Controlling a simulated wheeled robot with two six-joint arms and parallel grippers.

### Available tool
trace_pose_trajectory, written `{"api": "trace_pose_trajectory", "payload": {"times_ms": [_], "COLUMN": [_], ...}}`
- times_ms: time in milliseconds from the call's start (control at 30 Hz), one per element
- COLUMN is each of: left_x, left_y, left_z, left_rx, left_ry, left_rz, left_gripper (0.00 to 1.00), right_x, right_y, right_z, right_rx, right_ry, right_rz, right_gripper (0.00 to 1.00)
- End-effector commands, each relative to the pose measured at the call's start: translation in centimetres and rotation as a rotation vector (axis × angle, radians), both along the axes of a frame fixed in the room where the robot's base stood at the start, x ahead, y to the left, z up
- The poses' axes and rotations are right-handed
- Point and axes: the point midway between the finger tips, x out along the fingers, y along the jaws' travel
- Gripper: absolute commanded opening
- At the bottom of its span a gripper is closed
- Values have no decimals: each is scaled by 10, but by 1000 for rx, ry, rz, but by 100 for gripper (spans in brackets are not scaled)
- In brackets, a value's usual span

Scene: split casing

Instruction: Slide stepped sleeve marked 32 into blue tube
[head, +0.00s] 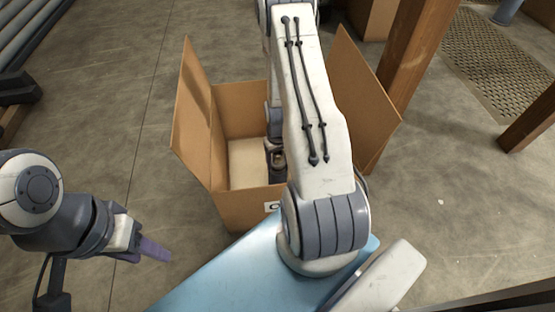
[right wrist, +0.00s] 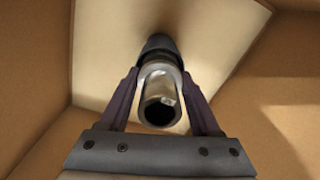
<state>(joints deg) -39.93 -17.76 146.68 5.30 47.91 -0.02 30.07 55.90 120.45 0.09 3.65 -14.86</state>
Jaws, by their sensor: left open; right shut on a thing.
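My right gripper (right wrist: 160,74) reaches down into an open cardboard box (head: 250,210); in the head view it shows small (head: 276,160), partly behind my own arm. In the right wrist view its purple fingers are shut on a shiny metal hollow part (right wrist: 151,78), perhaps the stepped sleeve, with its open end towards the camera. A dark round section (right wrist: 157,43) shows at its far end; I cannot tell whether it is the same part. No mark 32 is readable. My left gripper (head: 155,251) is open and empty, left of the box. I cannot identify the blue tube.
The box flaps stand up at left (head: 192,115) and right (head: 357,95). A brown wooden post (head: 418,55) rises behind the right flap. A blue-grey cylindrical thing (head: 508,12) shows at the top right, beyond a floor grating (head: 500,65). Floor left of the box is clear.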

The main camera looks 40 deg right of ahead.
Motion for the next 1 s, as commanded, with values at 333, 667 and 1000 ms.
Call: {"api": "trace_pose_trajectory", "payload": {"times_ms": [333,667,1000], "left_x": [0,0,0], "left_y": [0,0,0], "left_z": [1,6,5], "left_rx": [0,0,0], "left_ry": [0,0,0], "left_rz": [0,0,0], "left_gripper": [50,50,50], "right_x": [1,1,1], "right_y": [-1,0,0], "right_z": [1,0,-1], "right_rx": [-2,-2,-1], "right_ry": [-3,-3,-2], "right_rz": [0,0,0], "right_gripper": [0,0,99]}}
